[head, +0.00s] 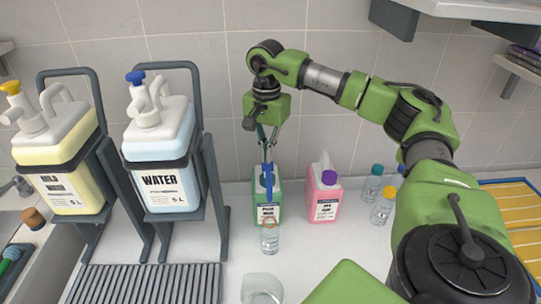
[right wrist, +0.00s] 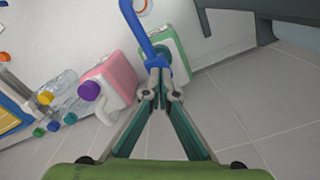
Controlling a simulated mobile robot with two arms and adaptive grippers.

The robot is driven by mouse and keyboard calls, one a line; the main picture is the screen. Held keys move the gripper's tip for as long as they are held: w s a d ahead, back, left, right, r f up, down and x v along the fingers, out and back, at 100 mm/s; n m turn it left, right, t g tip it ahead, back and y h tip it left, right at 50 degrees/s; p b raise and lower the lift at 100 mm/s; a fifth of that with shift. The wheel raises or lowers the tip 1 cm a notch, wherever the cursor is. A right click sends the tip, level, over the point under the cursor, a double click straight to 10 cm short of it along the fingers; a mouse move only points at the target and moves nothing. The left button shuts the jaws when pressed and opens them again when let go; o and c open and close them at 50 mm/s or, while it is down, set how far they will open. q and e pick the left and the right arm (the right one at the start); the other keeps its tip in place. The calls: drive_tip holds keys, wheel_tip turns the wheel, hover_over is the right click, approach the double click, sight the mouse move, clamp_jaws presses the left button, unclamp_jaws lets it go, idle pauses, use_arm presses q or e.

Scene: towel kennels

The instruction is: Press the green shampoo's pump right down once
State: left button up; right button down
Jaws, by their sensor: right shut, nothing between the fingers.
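The green shampoo jug (head: 278,203) stands on the counter against the tiled wall, with a white label on its front. A blue pump (right wrist: 147,37) with a long spout rises from its top. The jug also shows in the right wrist view (right wrist: 177,61). My right gripper (head: 269,162) points down over the jug, shut and empty. In the right wrist view its fingertips (right wrist: 163,90) overlap the blue pump; I cannot tell whether they touch it. The fingers hide part of the pump and cap. My left gripper is not in view.
A pink jug (head: 324,201) with a purple cap stands close right of the green one. Small bottles (head: 381,207) stand further right. A clear glass jar (head: 270,239) stands in front. Large WATER (head: 171,189) and yellow (head: 67,190) canisters on racks stand left.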

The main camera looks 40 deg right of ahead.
drive_tip(key=shift+s+f+b, duration=0.1)
drive_tip(key=shift+f+b, duration=0.95)
drive_tip(key=shift+f, duration=0.85)
drive_tip(key=shift+r, duration=0.15)
drive_tip(key=shift+r+p, duration=2.15)
drive_tip(key=shift+r, duration=0.4)
wheel_tip(320, 180, up, 6)
drive_tip(key=p, duration=0.5)
